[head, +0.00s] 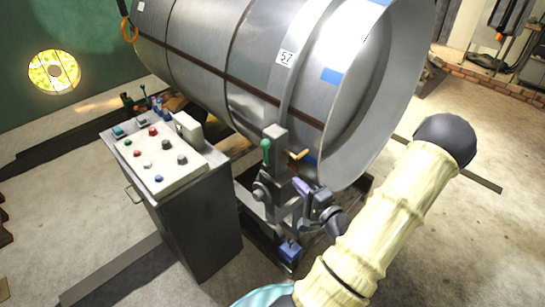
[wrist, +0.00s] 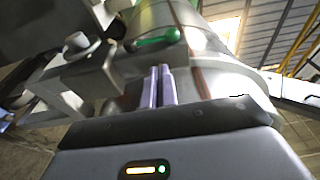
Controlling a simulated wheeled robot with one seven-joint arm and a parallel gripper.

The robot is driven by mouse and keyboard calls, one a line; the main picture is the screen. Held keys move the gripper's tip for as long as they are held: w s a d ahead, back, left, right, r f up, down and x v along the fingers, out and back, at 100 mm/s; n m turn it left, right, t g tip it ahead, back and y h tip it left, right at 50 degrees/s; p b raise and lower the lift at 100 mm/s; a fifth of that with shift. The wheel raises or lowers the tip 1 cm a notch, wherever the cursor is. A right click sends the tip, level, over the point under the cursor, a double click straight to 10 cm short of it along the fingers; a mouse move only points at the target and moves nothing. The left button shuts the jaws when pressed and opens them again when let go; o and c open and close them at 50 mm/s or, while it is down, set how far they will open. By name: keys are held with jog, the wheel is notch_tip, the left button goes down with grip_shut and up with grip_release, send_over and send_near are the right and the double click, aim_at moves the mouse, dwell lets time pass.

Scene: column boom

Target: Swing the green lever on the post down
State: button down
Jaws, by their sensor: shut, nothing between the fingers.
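The green lever (head: 266,147) is on the grey post (head: 274,133) in front of the big metal drum, with its rounded green knob at the top and a short stem below. In the wrist view the green lever (wrist: 158,40) lies beyond my fingertips, across the upper middle. My gripper (head: 299,186) is to the right of the post and lower than the green knob. In the wrist view my gripper (wrist: 159,70) shows its two pale purple fingers together, with nothing between them. The fingers look apart from the lever, though the exact gap is hard to tell.
The large metal drum (head: 210,60) stands behind. A control cabinet (head: 190,225) with several buttons and small levers stands to the left. Open floor (head: 450,230) lies to the right.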

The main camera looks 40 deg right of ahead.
aim_at(273, 156)
jog(key=shift+w, duration=0.1)
jog(key=w+p, duration=0.1)
jog(key=w, duration=0.3)
jog(key=w+d+p, duration=0.1)
jog(key=w+p, duration=0.1)
jog(key=w, duration=0.2)
jog(key=w+p, duration=0.2)
jog(key=w, duration=0.2)
jog(key=shift+w+d+r, duration=0.1)
jog(key=shift+w+d, duration=0.2)
jog(key=shift+w, duration=0.05)
jog(key=shift+w+p, duration=0.4)
jog(key=shift+w, duration=0.1)
jog(key=shift+d+p, duration=0.15)
jog(key=shift+p, duration=0.15)
